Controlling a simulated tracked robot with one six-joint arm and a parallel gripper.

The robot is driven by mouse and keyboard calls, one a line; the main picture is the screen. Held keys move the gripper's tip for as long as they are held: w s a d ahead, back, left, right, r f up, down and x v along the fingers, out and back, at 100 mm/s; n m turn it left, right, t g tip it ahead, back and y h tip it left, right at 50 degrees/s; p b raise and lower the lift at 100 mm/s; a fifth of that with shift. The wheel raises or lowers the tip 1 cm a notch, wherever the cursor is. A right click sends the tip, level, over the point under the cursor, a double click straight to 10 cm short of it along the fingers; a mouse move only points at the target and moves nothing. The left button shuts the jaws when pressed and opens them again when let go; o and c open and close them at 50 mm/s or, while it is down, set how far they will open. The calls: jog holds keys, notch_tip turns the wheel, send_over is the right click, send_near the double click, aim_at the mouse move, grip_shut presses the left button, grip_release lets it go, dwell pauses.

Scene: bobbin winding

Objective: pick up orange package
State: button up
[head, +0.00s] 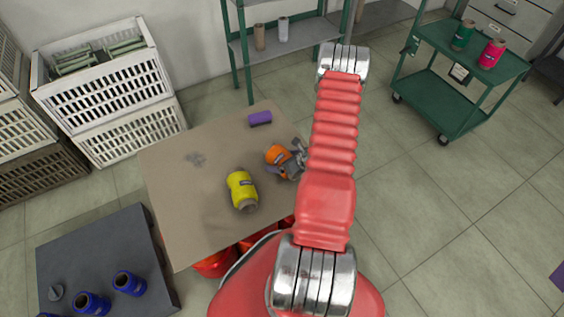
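The orange package (276,154) is a small spool on the brown table, near its right edge. My gripper (285,163) is a grey shape right at the orange package, over its right and lower side. The gripper hides part of the package. Its fingers are small and dark here, and I cannot tell whether they close on the package or stand around it. My red arm hides the area just right of the gripper.
On the brown table (205,215), a yellow package (241,189) lies near the orange one and a purple one (260,118) lies behind. White crates (105,92), a green shelf (285,45) and a green cart (440,100) stand around. Blue spools lie on a dark table (90,245).

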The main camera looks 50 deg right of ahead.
jog(key=shift+c, duration=0.3)
jog(key=c, duration=1.3)
jog(key=shift+r, duration=0.15)
jog(key=shift+r, duration=4.85)
